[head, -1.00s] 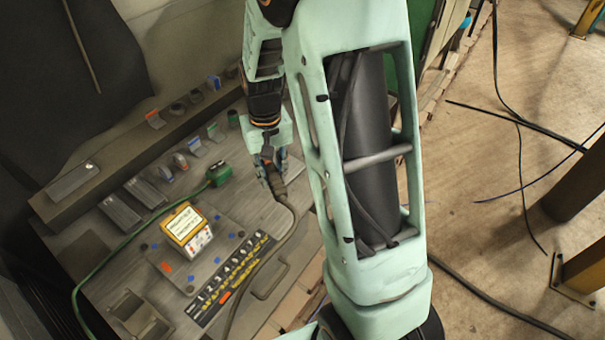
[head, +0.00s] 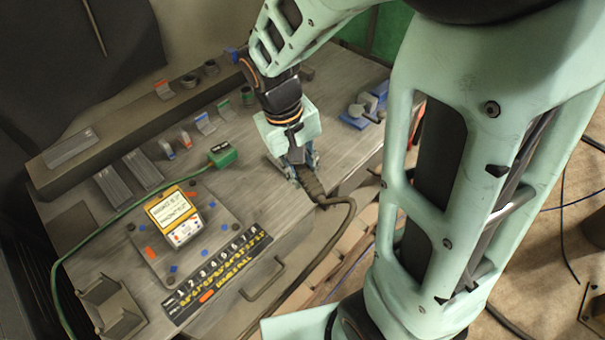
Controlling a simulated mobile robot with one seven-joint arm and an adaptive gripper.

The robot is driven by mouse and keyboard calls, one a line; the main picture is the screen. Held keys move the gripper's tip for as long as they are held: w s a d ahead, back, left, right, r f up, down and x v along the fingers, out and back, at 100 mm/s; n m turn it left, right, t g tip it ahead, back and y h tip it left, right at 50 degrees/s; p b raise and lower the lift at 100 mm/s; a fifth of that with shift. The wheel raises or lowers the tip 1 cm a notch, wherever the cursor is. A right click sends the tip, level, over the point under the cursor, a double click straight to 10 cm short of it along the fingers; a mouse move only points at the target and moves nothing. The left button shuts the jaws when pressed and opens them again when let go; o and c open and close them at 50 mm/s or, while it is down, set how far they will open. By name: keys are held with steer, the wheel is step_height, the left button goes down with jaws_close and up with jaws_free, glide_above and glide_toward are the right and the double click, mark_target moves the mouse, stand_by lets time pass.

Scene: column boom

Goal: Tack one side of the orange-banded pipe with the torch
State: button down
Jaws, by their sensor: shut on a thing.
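My gripper (head: 302,170) is shut on the torch (head: 313,188), a dark ribbed handle with a thick cable trailing from its end. It is over the right part of the grey workbench, near its front edge. The torch's tip is hidden or too small to tell. A small piece with orange (head: 185,139) stands in a row of small colour-marked pieces on the bench, left of my gripper. Another piece with orange (head: 163,90) is on the raised ledge behind. I cannot tell which is the orange-banded pipe. Both are apart from the torch.
A yellow meter (head: 170,210) sits on a plate at the bench's middle left. A green clamp (head: 222,156) with a green cable lies behind it. A numbered strip (head: 215,272) runs along the front. Blue blocks with round grey parts (head: 355,115) stand at the right.

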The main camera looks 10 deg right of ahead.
steer(key=shift+s+f, duration=0.1)
steer(key=shift+s, duration=0.2)
steer(key=shift+w+f+b, duration=0.5)
steer(key=shift+f+b, duration=0.1)
steer(key=shift+f, duration=0.2)
steer(key=shift+w+f+b, duration=0.5)
steer(key=shift+f+b, duration=0.15)
steer(key=shift+f, duration=0.15)
steer(key=shift+w+f+b, duration=0.5)
steer(key=shift+f+b, duration=0.1)
steer(key=shift+f, duration=0.2)
steer(key=shift+f, duration=0.15)
steer(key=shift+w+f+b, duration=0.25)
steer(key=shift+f+b, duration=0.1)
steer(key=shift+b, duration=0.05)
stand_by(0.9)
steer(key=shift+s+r+p, duration=0.4)
steer(key=shift+r+p, duration=0.65)
steer(key=shift+r, duration=0.35)
steer(key=shift+s+r+p, duration=0.45)
steer(key=shift+r+p, duration=0.65)
steer(key=shift+r, duration=0.35)
steer(key=shift+s+r+p, duration=0.4)
steer(key=shift+r+p, duration=0.65)
steer(key=shift+r, duration=0.35)
steer(key=shift+f, duration=0.15)
